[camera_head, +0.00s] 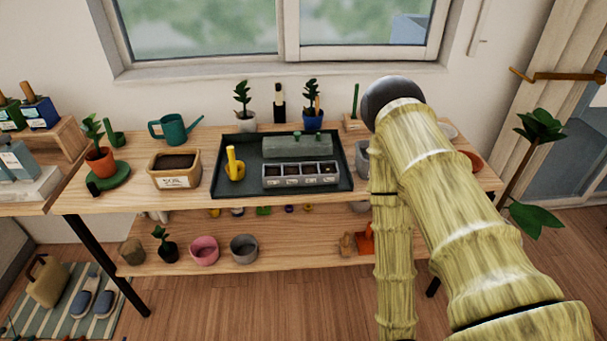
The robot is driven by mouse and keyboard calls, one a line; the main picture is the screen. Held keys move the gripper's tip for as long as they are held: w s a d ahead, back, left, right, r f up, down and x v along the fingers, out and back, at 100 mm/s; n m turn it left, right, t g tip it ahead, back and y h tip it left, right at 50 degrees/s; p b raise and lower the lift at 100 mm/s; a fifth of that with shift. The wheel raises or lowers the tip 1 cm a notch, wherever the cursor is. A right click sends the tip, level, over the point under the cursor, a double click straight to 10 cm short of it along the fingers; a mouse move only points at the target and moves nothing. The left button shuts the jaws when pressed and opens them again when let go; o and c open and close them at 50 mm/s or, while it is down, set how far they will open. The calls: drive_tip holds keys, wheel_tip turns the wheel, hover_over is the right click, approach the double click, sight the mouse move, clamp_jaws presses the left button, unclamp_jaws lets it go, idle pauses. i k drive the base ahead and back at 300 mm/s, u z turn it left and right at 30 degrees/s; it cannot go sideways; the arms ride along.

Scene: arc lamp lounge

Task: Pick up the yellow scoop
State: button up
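The yellow scoop (235,166) stands in the left part of a dark tray (225,189) on the wooden table. Its handle points up, and its rounded bowl end is low on the tray. It is fully visible and nothing touches it from above. My arm, with a bamboo-like surface, rises at the right of the view and bends down again in front of the table's right part. My gripper is not in view. The arm hides part of the table's right side.
Right of the scoop in the tray are a grey seedling box (300,183) and a grey-green covered piece (297,146). A soil box (174,170) and green watering can (175,129) stand left of the tray. Potted plants stand behind. A lower shelf (300,252) holds pots.

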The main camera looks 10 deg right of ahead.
sight(235, 169)
drive_tip(key=z, duration=0.55)
drive_tip(key=k, duration=1.3)
drive_tip(key=u, duration=0.15)
drive_tip(key=i, duration=0.7)
drive_tip(key=u, duration=0.8)
drive_tip(key=i, duration=0.75)
